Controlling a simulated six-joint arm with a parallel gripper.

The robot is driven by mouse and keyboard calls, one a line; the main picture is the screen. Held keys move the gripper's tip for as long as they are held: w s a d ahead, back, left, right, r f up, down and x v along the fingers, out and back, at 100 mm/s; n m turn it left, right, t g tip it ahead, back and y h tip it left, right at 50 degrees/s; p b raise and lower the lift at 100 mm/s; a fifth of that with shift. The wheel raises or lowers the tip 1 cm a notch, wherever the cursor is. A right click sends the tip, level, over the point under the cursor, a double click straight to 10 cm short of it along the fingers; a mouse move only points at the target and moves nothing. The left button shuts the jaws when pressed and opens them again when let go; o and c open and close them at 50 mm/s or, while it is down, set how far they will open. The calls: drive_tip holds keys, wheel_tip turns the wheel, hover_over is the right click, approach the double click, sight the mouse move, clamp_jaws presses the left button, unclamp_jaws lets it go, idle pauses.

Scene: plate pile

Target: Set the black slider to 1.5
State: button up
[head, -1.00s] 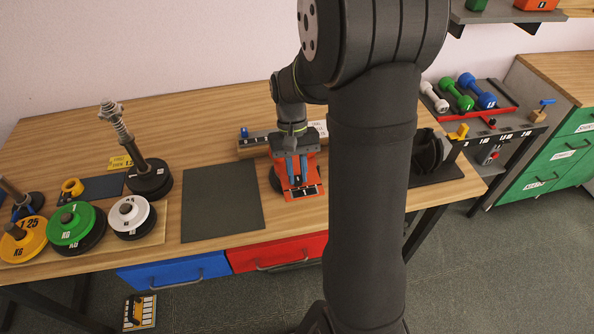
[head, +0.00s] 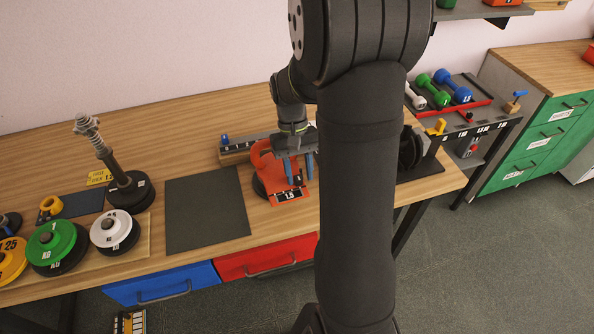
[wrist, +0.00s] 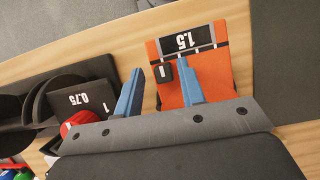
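An orange device (head: 275,172) stands on the table, with a black label reading 1.5 (head: 289,196) at its front. The black slider (wrist: 164,73), a small block with a white line, sits at the left of the panel. My gripper (head: 298,176) is open over the panel's right side. In the wrist view its blue fingertips (wrist: 161,64) are apart, with the slider between them in the picture; contact cannot be told.
A dark mat (head: 207,210) lies left of the device. Weight plates (head: 57,242) and a post on a black base (head: 130,190) stand further left. A wooden rail with a blue piece (head: 225,140) is behind. A black stand (head: 420,165) is at the right.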

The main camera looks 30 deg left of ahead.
drive_tip(key=shift+a+r, duration=0.1)
drive_tip(key=v, duration=1.7)
drive_tip(key=shift+w, duration=0.15)
drive_tip(key=x, duration=1.7)
drive_tip(key=shift+s+f, duration=0.2)
